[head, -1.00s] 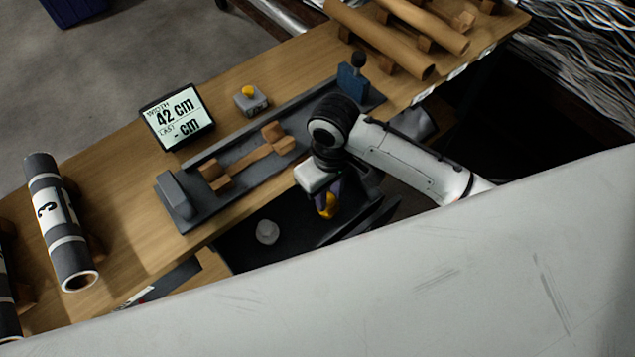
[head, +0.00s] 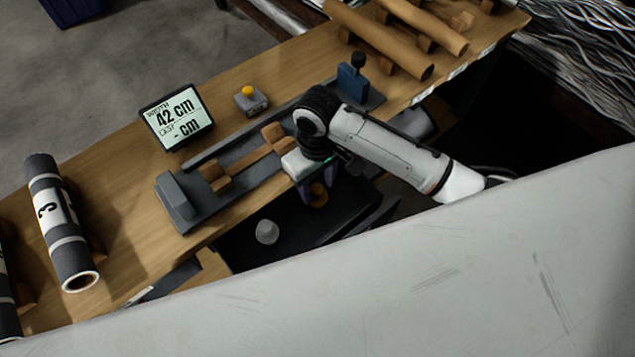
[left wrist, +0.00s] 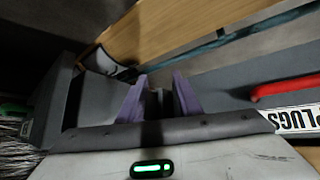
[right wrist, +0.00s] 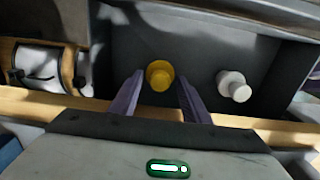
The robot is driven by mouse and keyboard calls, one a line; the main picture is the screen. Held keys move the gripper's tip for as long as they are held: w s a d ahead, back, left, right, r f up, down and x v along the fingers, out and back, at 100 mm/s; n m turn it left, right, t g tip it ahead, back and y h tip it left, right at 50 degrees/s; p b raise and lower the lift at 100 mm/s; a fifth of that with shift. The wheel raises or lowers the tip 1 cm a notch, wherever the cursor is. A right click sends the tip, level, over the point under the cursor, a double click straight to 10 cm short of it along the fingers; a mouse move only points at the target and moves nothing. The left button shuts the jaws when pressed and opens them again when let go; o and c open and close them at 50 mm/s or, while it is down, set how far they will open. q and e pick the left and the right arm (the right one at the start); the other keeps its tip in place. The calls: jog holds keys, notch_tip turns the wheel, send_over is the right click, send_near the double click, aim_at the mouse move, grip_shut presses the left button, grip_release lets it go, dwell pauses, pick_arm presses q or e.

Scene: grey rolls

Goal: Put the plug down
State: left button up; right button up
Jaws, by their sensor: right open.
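The yellow plug (head: 318,196) is in the dark open drawer below the workbench's front edge. In the right wrist view the yellow plug (right wrist: 159,75) stands between and just beyond the tips of my right gripper (right wrist: 160,80), with a gap to each finger. In the head view my right gripper (head: 313,187) points down over the drawer, its fingers partly hidden. It is open. My left gripper (left wrist: 160,78) shows only in its wrist view, with its fingers apart and nothing clearly between them.
A white plug (head: 267,231) stands in the drawer, left of the yellow one. On the bench are a grey measuring fixture (head: 180,203), a display (head: 178,117) reading 42 cm, a yellow-button box (head: 251,99) and a grey roll (head: 63,225). A large pale surface (head: 400,285) covers the foreground.

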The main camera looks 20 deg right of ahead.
notch_tip(320, 180, up, 12)
dwell(0.4)
